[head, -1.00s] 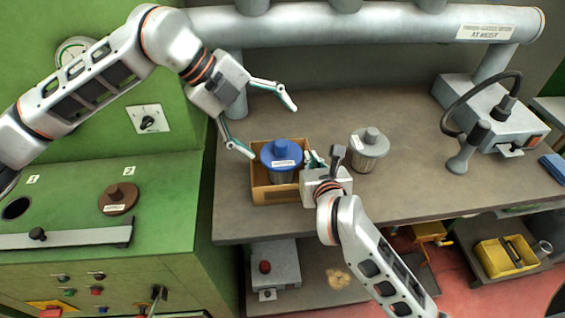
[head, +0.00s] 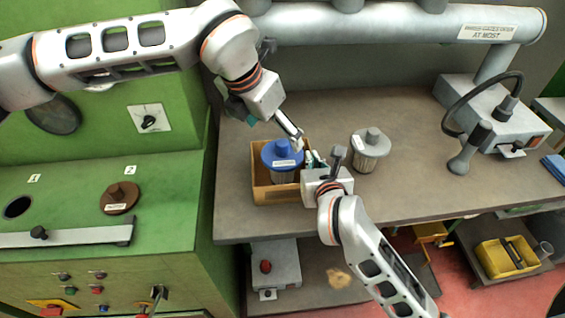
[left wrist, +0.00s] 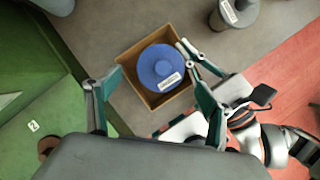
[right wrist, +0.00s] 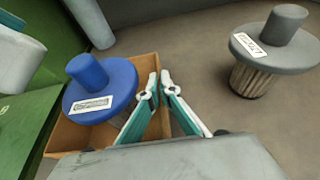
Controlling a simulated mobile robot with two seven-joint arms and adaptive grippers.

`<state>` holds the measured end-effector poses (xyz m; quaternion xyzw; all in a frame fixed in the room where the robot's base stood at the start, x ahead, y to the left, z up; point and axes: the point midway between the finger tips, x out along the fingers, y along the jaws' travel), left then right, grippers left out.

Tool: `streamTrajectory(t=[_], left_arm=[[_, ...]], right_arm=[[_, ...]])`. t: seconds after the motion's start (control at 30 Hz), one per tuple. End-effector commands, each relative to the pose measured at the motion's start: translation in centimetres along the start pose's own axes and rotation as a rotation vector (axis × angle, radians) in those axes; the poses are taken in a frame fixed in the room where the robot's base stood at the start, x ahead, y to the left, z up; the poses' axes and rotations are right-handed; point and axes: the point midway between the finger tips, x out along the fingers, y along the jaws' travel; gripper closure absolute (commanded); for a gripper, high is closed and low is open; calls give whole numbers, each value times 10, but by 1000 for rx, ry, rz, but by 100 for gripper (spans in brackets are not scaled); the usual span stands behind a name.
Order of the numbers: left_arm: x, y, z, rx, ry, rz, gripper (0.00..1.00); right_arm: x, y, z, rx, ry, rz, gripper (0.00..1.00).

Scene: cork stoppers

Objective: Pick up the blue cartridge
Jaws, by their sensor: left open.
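The blue cartridge (head: 283,153), with a wide round flange, a top knob and a white label, stands in an open cardboard box (head: 262,193) on the bench. It also shows in the left wrist view (left wrist: 158,66) and the right wrist view (right wrist: 104,92); its lower part is mostly hidden. My left gripper (head: 276,132) is open above the box, and in the left wrist view its fingers lie either side of the cartridge, apart from it. My right gripper (right wrist: 158,84) is at the box's right wall, its fingers close together with the wall between them.
A grey cartridge (head: 370,149) stands right of the box on the bench (head: 310,110). A brown capped disc (head: 120,197) sits on the green cabinet (head: 60,190) at left. A grey device with a cable (head: 492,115) stands at the right. A thick pipe (head: 390,25) runs along the back.

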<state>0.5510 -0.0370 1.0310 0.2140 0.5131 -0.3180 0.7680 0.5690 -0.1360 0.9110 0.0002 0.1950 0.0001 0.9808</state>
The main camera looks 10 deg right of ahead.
Motion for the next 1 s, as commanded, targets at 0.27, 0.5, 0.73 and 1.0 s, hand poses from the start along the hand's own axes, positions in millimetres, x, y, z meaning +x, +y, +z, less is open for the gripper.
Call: streamTrajectory(t=[0.27, 0.5, 0.73, 1.0], left_arm=[[25, -1, 0, -2, 0, -1, 20], [47, -4, -1, -2, 2, -3, 20], [75, -4, 0, -3, 0, -2, 20], [76, -4, 0, -2, -1, -1, 32]], right_arm=[[0, 0, 0, 0, 1, -1, 100], [0, 0, 0, 0, 1, -1, 100], [0, 0, 0, 0, 0, -1, 100], [0, 0, 0, 0, 1, -1, 100]])
